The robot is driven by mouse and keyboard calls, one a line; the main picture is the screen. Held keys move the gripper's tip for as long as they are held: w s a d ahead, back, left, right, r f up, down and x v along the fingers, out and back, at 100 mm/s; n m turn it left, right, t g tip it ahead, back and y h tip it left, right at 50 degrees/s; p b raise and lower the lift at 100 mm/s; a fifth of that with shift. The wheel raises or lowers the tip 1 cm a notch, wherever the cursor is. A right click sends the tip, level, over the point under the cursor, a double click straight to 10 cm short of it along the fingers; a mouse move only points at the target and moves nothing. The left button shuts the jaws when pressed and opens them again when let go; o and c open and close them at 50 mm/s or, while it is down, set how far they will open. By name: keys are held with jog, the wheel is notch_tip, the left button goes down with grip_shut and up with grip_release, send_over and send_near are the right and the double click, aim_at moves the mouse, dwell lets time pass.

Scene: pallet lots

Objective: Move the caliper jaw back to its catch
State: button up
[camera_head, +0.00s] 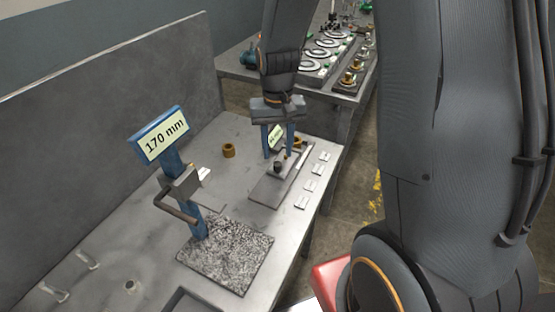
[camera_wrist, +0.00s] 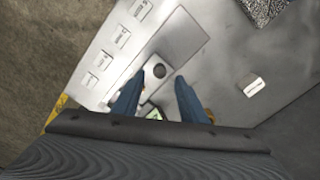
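A caliper-like fixture lies on a flat grey plate (camera_head: 265,190) on the bench, below my gripper (camera_head: 279,155). A small dark knob (camera_head: 277,167) stands on it near the fingertips; it also shows in the wrist view (camera_wrist: 159,71), between the fingertips. My gripper's two blue fingers are apart, pointing down, with nothing visibly held. I cannot tell whether they touch the fixture. A small green-lit display (camera_head: 275,134) shows partly behind the fingers. The jaw and its catch cannot be clearly told apart here; the fingers hide part of the fixture.
A blue stand with a "170 mm" display (camera_head: 164,137) rises from a speckled slab (camera_head: 228,258) at the front. A brass ring (camera_head: 229,150) sits left of the fixture. Several small white cards (camera_head: 309,186) line the bench's right edge. Another loaded bench stands behind.

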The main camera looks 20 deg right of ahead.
aim_at(278, 164)
jog(key=shift+f+p, duration=0.3)
jog(key=shift+f, duration=2.1)
jog(key=shift+c, duration=0.3)
grip_shut()
